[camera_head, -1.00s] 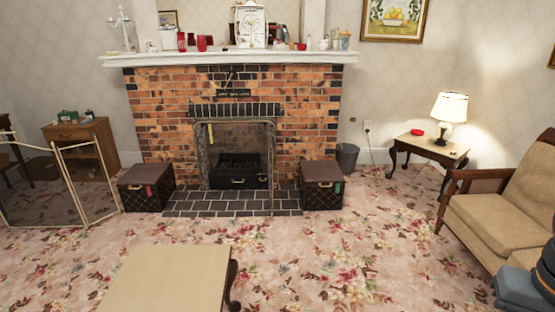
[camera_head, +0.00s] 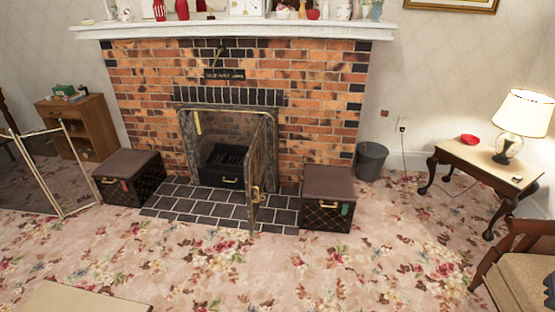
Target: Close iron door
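The iron door (camera_head: 259,177) of the brick fireplace stands open in the head view. It is hinged on the right side of the opening and swings out over the dark tiled hearth (camera_head: 180,204). A brass-coloured handle (camera_head: 256,194) shows on its free edge. Inside the dark firebox is a black grate (camera_head: 224,166). The metal frame (camera_head: 190,140) of the opening is uncovered on the left and middle. My gripper is not in view.
Two brown patterned boxes stand left (camera_head: 128,177) and right (camera_head: 328,197) of the hearth. A grey bin (camera_head: 371,162) and a side table (camera_head: 484,162) are further right. A folding screen (camera_head: 45,172) stands left. A pale low table (camera_head: 78,298) is at lower left. Carpet before the hearth is clear.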

